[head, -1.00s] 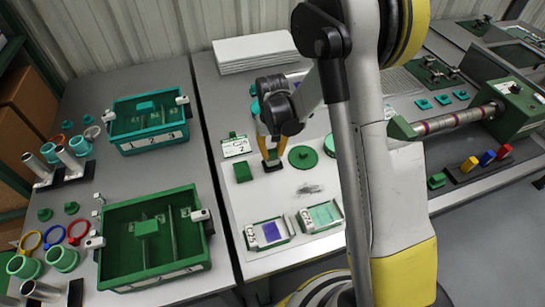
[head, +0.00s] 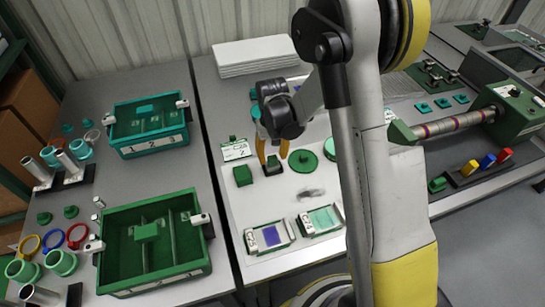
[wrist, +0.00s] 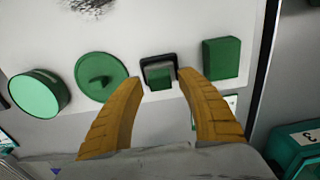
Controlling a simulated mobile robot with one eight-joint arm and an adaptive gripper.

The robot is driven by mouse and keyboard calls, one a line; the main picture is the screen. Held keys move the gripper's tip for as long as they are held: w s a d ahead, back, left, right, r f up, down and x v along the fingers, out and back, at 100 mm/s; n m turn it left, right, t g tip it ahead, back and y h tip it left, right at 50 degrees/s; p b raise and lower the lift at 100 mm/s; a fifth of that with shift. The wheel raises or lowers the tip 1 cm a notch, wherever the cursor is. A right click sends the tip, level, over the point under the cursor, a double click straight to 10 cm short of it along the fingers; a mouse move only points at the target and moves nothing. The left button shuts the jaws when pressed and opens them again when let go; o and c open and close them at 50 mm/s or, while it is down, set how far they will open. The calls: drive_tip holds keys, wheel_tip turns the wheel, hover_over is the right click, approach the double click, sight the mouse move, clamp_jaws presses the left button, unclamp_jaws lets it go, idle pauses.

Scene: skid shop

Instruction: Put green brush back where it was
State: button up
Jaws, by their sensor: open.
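A small green block with a dark rim or base (head: 272,169) sits on the white board of the middle table; I cannot tell for sure that it is the green brush. My gripper (head: 273,157) is directly above it, fingers spread on either side. In the wrist view, the dark-rimmed green block (wrist: 160,81) lies between and just beyond the open fingertips (wrist: 159,75), with gaps visible at both sides. A plain green block (head: 242,176) and a round green disc with a raised handle (head: 304,160) flank it on the board.
Two framed pads, one blue (head: 271,236) and one teal (head: 323,219), lie nearer. A label card (head: 236,150) stands behind the plain block. A green tray (head: 150,285) is left. A dark rack (head: 462,180) with coloured blocks is right.

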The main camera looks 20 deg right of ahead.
sight(272, 157)
drive_tip(key=s+r+t+p, duration=0.15)
drive_tip(key=s+r, duration=0.25)
drive_tip(key=r, duration=0.8)
drive_tip(key=s+r+t+p, duration=0.1)
drive_tip(key=s+r+p, duration=0.25)
drive_tip(key=r, duration=0.75)
drive_tip(key=s+r+t+b, duration=0.1)
drive_tip(key=s+r+t, duration=0.3)
drive_tip(key=s, duration=0.8)
drive_tip(key=shift+s+r+t, duration=0.25)
drive_tip(key=shift+r+t, duration=0.1)
drive_tip(key=shift+r, duration=0.3)
